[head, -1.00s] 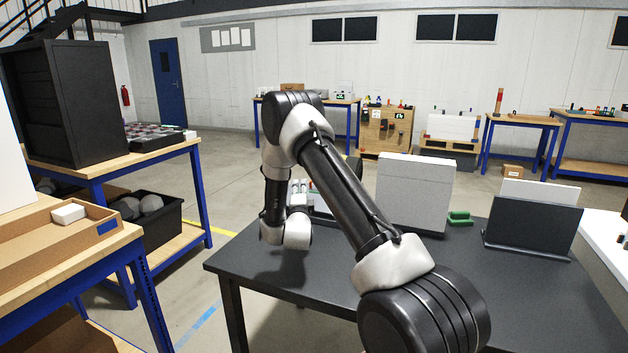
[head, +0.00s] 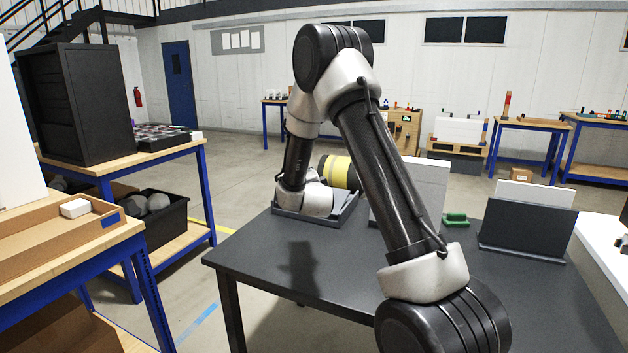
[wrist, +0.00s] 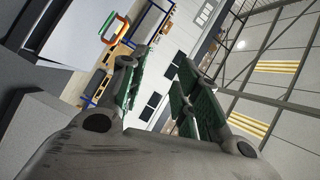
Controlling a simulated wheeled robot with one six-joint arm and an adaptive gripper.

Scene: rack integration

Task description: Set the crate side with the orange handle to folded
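A low dark grey tray-like shape (head: 318,224) lies on the black table, partly behind my wrist link in the head view. I cannot tell for sure that it is the crate. An orange loop (wrist: 118,29), handle-like, shows with a green part at the upper left of the wrist view. What it is fixed to is not clear. My gripper (wrist: 160,90) is open in the wrist view, its two green-padded fingers apart with nothing between them.
The black table (head: 250,258) has clear room at its front left. A light grey box (head: 425,185) stands behind my arm. A green piece (head: 456,220) and a dark upright panel (head: 527,225) are to its right. A yellow-banded black cylinder (head: 340,172) shows beside my wrist.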

